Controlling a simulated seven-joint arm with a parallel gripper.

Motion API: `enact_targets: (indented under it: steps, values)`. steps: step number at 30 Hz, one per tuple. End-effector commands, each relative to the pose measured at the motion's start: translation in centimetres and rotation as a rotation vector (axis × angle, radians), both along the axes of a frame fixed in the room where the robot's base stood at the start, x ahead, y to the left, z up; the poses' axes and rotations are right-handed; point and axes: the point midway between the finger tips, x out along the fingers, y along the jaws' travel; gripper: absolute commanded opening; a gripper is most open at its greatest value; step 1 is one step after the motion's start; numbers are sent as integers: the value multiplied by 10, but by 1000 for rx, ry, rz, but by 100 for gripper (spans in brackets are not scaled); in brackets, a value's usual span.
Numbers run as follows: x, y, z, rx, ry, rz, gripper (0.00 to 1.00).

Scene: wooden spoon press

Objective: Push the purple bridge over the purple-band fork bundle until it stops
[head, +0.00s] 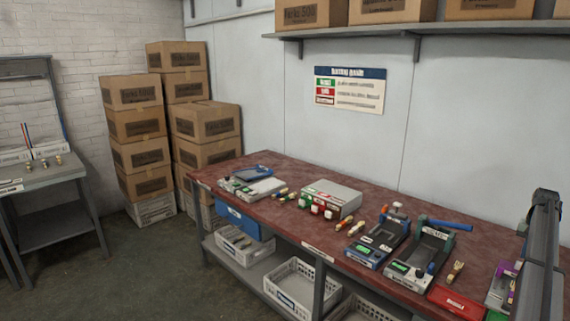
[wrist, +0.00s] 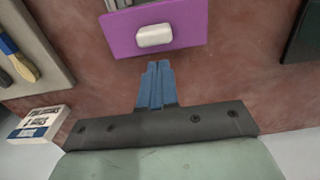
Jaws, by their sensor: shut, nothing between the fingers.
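The purple bridge (wrist: 185,23) is at the top of the wrist view, a flat purple plate with a white rounded knob (wrist: 155,36) on it. It also shows at the right edge of the head view (head: 508,268), partly hidden by my arm. Grey metal pieces (wrist: 118,4) show just beyond the plate, cut off by the frame; I cannot tell if they are the fork bundle, and no purple band is clear. My gripper (wrist: 158,66) is shut and empty. Its blue fingertips point at the plate's near edge, just short of it in the picture; contact cannot be told.
A grey tray (wrist: 38,42) with a blue-and-wood handled tool lies left of the plate. A small labelled box (wrist: 40,124) is at lower left. A dark object (wrist: 303,35) stands at upper right. Bare red-brown bench top (wrist: 245,75) lies between. A red tray (head: 456,303) is nearby.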

Motion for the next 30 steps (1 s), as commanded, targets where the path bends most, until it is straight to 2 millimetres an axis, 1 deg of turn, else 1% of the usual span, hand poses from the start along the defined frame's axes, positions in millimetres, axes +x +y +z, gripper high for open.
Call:
enact_targets:
  steps: [14,30]
  values:
    - [0,0,-2,0,0,0,0]
    - [0,0,-19,1,1,0,0]
